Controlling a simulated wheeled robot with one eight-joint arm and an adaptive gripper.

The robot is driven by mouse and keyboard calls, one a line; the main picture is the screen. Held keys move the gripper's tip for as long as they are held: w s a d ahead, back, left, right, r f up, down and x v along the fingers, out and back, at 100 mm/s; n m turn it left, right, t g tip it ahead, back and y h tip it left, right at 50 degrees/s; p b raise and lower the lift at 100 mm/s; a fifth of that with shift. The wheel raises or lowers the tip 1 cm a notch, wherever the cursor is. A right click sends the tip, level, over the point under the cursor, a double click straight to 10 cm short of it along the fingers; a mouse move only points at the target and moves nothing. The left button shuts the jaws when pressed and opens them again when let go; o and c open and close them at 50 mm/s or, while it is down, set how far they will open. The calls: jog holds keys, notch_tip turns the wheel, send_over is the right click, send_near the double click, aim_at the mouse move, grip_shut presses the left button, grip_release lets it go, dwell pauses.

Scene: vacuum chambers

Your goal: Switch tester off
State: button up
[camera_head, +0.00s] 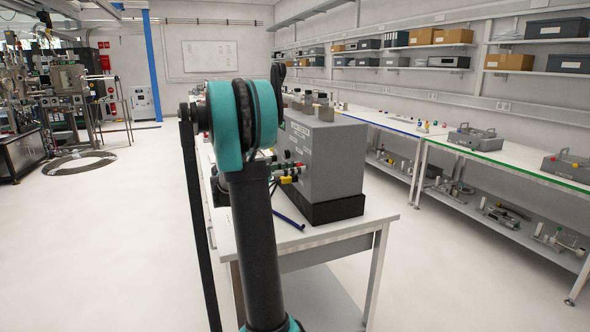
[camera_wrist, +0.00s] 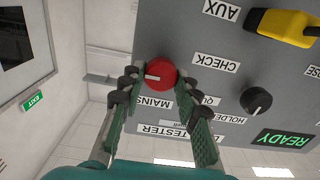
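The tester (camera_head: 330,155) is a grey box on a black base, standing on a white table beyond my arm. In the wrist view its labelled grey panel (camera_wrist: 225,85) appears upside down. A red round knob (camera_wrist: 155,75) with a white mark pointing left in the picture sits by the MAINS label (camera_wrist: 152,102). A green READY display (camera_wrist: 284,140) is lit. My gripper (camera_wrist: 156,82) is open, its fingers on either side of the red knob; I cannot tell whether they touch it. In the head view my arm hides the gripper.

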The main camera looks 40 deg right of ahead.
jog(key=c, duration=0.5)
jog(key=n, duration=1.7)
jog(key=shift+w+f+n, duration=0.2)
jog(key=shift+n, duration=0.2)
dwell(0.4)
jog(key=o, duration=1.2)
